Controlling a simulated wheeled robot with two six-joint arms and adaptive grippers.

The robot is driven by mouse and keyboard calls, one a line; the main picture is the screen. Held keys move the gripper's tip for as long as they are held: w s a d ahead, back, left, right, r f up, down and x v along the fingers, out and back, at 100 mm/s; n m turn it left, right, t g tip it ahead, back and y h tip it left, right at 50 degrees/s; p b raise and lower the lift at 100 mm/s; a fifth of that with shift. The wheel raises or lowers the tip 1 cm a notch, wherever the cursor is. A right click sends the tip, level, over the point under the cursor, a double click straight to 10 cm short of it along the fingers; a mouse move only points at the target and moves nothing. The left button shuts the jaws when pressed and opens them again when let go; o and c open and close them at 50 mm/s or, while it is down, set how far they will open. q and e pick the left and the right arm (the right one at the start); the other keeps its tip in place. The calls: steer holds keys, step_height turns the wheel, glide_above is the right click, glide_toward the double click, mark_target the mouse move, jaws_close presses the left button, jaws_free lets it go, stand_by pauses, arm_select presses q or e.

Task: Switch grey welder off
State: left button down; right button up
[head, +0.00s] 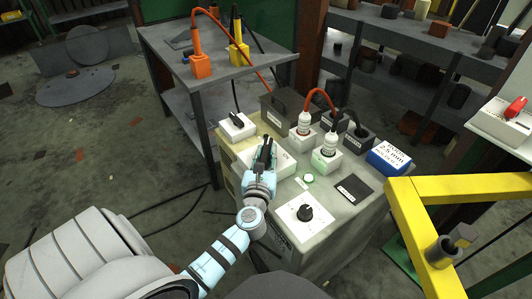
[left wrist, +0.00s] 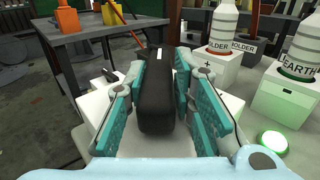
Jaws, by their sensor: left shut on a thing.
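The grey welder (head: 335,215) stands in the middle of the head view as a low box with fittings on top. A white box (head: 284,166) on its top lies under my left gripper (head: 264,158). My left gripper is shut on a black switch handle (left wrist: 157,92), which stands between the teal finger pads. The handle's base is hidden in the wrist view. A round green lamp (head: 308,178) glows on the welder top, and it also shows in the left wrist view (left wrist: 272,142). My right gripper is not in view.
A white panel with a black knob (head: 305,213) sits at the welder's front. White sockets with red and black cables (head: 328,150) stand right of the gripper. Another black switch on a white box (head: 237,125) is behind it. A yellow frame (head: 410,220) stands at right.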

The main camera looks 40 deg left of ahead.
mark_target(269, 152)
arm_select(q)
steer(key=n+g+y, duration=0.2)
steer(key=n+g+y+b, duration=0.1)
steer(key=y, duration=0.1)
steer(key=shift+w+d+n+g+y, duration=0.2)
steer(key=shift+n+g+y, duration=0.1)
steer(key=shift+n+g, duration=0.1)
steer(key=shift+w+d+n+g+y+b, duration=0.15)
steer(key=shift+n+g+y+b, duration=0.95)
steer(key=shift+g, duration=0.6)
steer(key=shift+w+a+n+g+y+b, duration=0.1)
steer(key=shift+n+g+y+b, duration=0.7)
steer(key=shift+n+g, duration=0.7)
steer(key=c, duration=1.4)
jaws_free()
steer(key=shift+s, duration=0.1)
step_height(269, 152, up, 10)
steer(key=shift+r, duration=0.1)
